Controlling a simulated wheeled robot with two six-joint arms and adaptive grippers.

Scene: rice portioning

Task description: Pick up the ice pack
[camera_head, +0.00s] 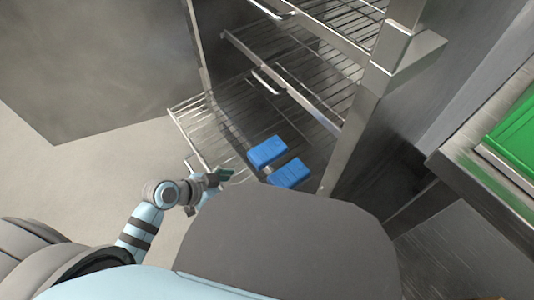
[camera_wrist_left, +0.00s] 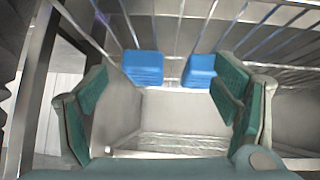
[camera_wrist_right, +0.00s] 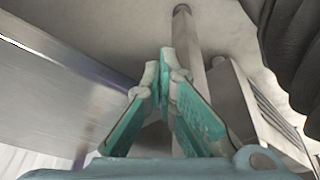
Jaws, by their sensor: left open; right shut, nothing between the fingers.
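Two blue ice packs lie side by side on the lowest wire shelf in the head view: one at the back left (camera_head: 267,152) and one at the front right (camera_head: 289,173). Both also show in the left wrist view, the left one (camera_wrist_left: 144,69) and the right one (camera_wrist_left: 199,71). My left gripper (camera_head: 222,176) is open and empty, a short way left of the packs. In the left wrist view its fingers (camera_wrist_left: 160,108) are spread wide, with the packs beyond them. My right gripper (camera_wrist_right: 163,75) is shut and empty, away from the packs; the head view does not show it.
The pulled-out wire shelf (camera_head: 190,126) has a metal rim in front. More wire shelves (camera_head: 285,62) and a steel post (camera_head: 362,110) stand above and right. An open steel door (camera_head: 90,60) is at the left. A green board (camera_head: 515,130) lies on a counter at the right.

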